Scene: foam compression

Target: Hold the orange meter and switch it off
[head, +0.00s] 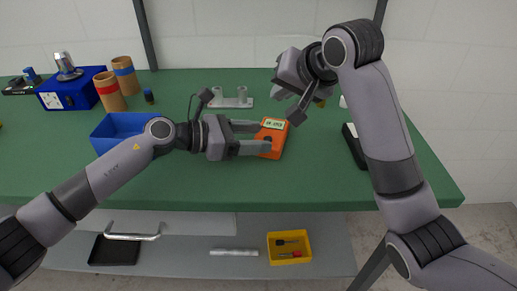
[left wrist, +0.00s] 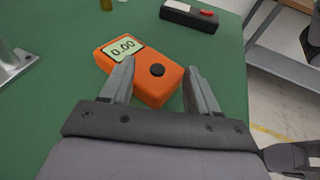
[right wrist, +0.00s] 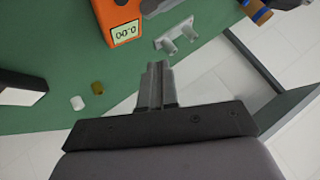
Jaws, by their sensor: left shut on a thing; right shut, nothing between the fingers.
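The orange meter (head: 272,139) lies on the green table, with a lit display and a round black knob (left wrist: 157,71). In the left wrist view the display (left wrist: 123,47) reads 0.00. My left gripper (head: 264,136) is shut on the meter, one finger along each side. The meter (right wrist: 118,12) also shows in the right wrist view, upside down, partly cut off by the top edge. My right gripper (right wrist: 158,66) is shut and empty, above the table behind and to the right of the meter, not touching it.
A blue bin (head: 110,132) stands left of the meter, and a grey fixture with two posts (head: 231,99) behind it. A black device (head: 354,146) lies to the right. Brown cylinders (head: 109,91) and a blue box (head: 71,88) stand at back left. A yellow bin (head: 289,247) sits on the lower shelf.

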